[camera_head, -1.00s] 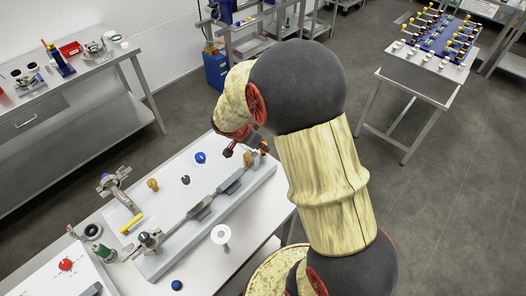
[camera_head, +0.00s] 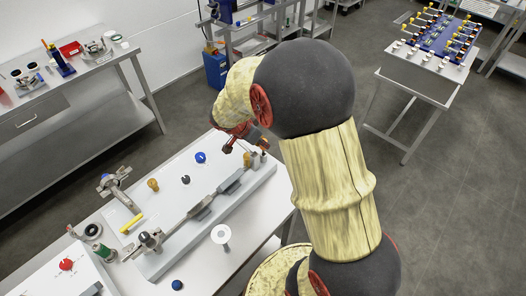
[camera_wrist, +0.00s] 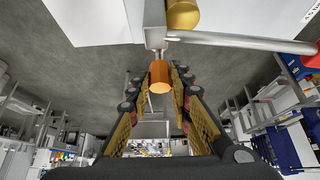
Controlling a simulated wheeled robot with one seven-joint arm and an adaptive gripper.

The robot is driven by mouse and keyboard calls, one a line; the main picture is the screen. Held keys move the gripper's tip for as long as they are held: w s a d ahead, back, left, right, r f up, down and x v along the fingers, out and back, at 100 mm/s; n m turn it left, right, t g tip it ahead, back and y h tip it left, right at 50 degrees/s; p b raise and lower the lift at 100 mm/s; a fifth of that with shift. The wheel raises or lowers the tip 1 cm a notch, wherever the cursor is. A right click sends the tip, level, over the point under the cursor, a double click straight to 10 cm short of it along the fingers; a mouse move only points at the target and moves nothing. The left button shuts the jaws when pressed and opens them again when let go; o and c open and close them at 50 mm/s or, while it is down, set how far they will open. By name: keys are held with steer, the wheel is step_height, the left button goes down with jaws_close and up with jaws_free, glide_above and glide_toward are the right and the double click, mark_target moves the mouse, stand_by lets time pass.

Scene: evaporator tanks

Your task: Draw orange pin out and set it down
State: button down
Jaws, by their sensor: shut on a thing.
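The orange pin (camera_wrist: 159,76) is a short orange cylinder at the middle of the wrist view. My gripper (camera_wrist: 157,78) is shut on it, with one finger along each side. The pin's far end meets a grey metal bracket (camera_wrist: 155,36) at the end of a bar; I cannot tell how deep it sits. In the head view my gripper (camera_head: 244,143) is at the far right end of the grey rail fixture (camera_head: 205,212). The pin is small and partly hidden there.
An ochre knob (camera_wrist: 183,14) is close by the bracket, beside a metal rod (camera_wrist: 245,42). On the bench are a blue knob (camera_head: 200,157), a yellow handle (camera_head: 131,224), a metal clamp (camera_head: 116,185) and a white flanged piece (camera_head: 221,234). Bare white surface lies between them.

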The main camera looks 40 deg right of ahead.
steer(key=shift+r+p, duration=0.45)
steer(key=shift+r, duration=2.55)
steer(key=shift+s, duration=0.1)
